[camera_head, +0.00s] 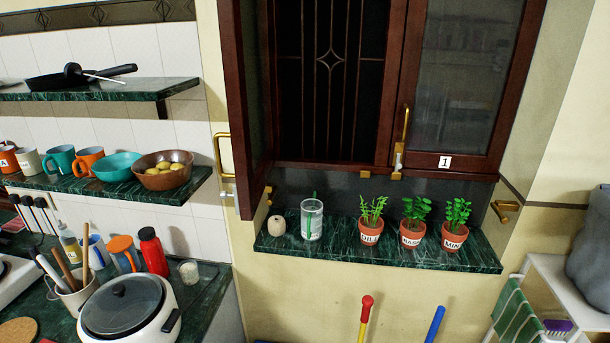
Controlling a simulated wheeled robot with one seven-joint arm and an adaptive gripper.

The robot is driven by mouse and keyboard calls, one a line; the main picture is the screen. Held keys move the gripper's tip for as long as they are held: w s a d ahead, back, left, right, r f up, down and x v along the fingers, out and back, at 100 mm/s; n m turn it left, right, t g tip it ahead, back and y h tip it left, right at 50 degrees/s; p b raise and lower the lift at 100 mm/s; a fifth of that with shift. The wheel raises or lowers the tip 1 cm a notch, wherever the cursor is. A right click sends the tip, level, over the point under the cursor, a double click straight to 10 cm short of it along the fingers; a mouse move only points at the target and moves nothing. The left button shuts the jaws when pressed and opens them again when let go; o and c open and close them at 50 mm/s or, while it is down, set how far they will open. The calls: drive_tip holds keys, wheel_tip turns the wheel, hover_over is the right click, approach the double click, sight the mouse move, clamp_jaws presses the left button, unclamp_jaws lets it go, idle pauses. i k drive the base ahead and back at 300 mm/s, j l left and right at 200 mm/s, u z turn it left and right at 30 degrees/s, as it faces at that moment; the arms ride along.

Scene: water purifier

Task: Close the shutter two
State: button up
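The window has two dark-brown wooden shutters with glass panes. The left shutter (237,110) stands open, swung out towards me and seen nearly edge-on. A brass handle (222,157) is on its outer face, at its left in the picture. No number shows on this shutter. The right shutter (496,90) bears a label "1" (444,161) and is closed in the frame, with a brass handle (405,123) on its left stile. Behind the open shutter, a dark window grille (331,60) shows. My gripper is not in view.
A green marble sill (290,246) below the window holds a glass jar (312,220), a small beige pot (276,225) and three potted herbs (411,234). Marble shelves (95,190) with mugs and bowls are left of the open shutter. A cooker (125,308) stands below them.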

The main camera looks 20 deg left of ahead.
sight(245, 25)
drive_tip(key=k+j, duration=0.35)
drive_tip(key=k+j+u, duration=0.1)
drive_tip(key=k+j, duration=0.25)
drive_tip(key=j, duration=0.15)
drive_tip(key=j+u, duration=0.1)
drive_tip(key=j, duration=1.25)
